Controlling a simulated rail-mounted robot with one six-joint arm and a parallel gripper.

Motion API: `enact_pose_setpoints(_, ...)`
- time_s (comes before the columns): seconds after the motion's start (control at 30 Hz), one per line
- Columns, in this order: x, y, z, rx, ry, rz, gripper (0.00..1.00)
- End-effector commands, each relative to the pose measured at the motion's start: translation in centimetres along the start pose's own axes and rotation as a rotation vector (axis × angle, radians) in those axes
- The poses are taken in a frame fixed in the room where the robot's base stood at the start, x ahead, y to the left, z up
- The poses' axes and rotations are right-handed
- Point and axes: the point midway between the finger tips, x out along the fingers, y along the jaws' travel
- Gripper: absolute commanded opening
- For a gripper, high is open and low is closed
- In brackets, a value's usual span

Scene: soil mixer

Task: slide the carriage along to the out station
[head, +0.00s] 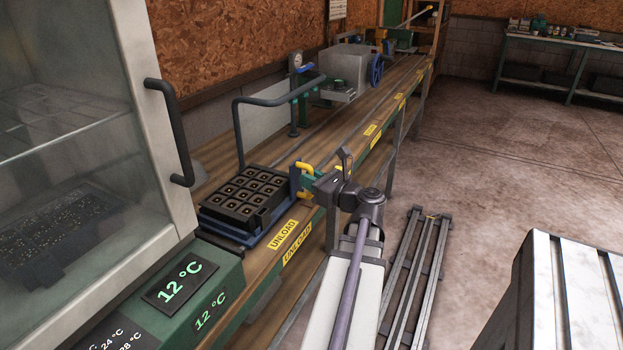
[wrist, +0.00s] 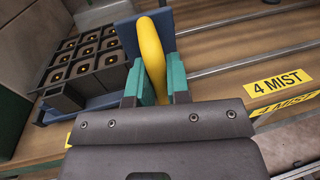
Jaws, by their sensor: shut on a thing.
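The carriage is a blue base (head: 226,232) with an upright blue plate and a yellow handle (head: 305,168). It carries a black cell tray (head: 243,197) and sits on the bench rails by the yellow UNLOAD labels (head: 283,234). In the wrist view the yellow handle (wrist: 152,52) stands between the green fingers of my gripper (wrist: 158,84), which is shut on it. The blue plate (wrist: 185,45) is just behind the handle, and the black tray (wrist: 88,62) is to the left. My gripper also shows in the head view (head: 306,184).
A glass-doored cabinet (head: 80,120) with a black door handle stands close left. Rails run back along the bench past a dark hoop pipe (head: 265,102) and a grey box with a blue wheel (head: 376,69). A 4 MIST label (wrist: 278,82) is right of my gripper. A slatted rack lies on the floor (head: 415,265).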

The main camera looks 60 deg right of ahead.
Motion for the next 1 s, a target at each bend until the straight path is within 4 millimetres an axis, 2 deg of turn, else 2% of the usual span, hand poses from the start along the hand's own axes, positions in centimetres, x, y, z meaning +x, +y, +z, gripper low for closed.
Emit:
enact_pose_setpoints(0.13, -0.1, 0.4, -0.1, 0.000, 0.002, 0.007, 0.00)
enact_pose_setpoints(0.17, -0.1, 0.4, -0.1, 0.000, 0.003, 0.007, 0.18)
enact_pose_setpoints(0.4, -0.1, 0.3, -0.1, 0.000, 0.002, 0.006, 0.41)
enact_pose_setpoints(0.63, -0.1, 0.2, -0.1, 0.000, 0.002, 0.004, 0.41)
enact_pose_setpoints(0.73, -0.7, 0.2, -0.1, 0.000, 0.001, 0.003, 0.41)
enact_pose_setpoints(0.87, -2.7, 0.3, -0.1, 0.000, 0.001, 0.001, 0.41)
enact_pose_setpoints(1.0, -5.9, 0.3, -0.1, 0.000, 0.002, 0.000, 0.41)
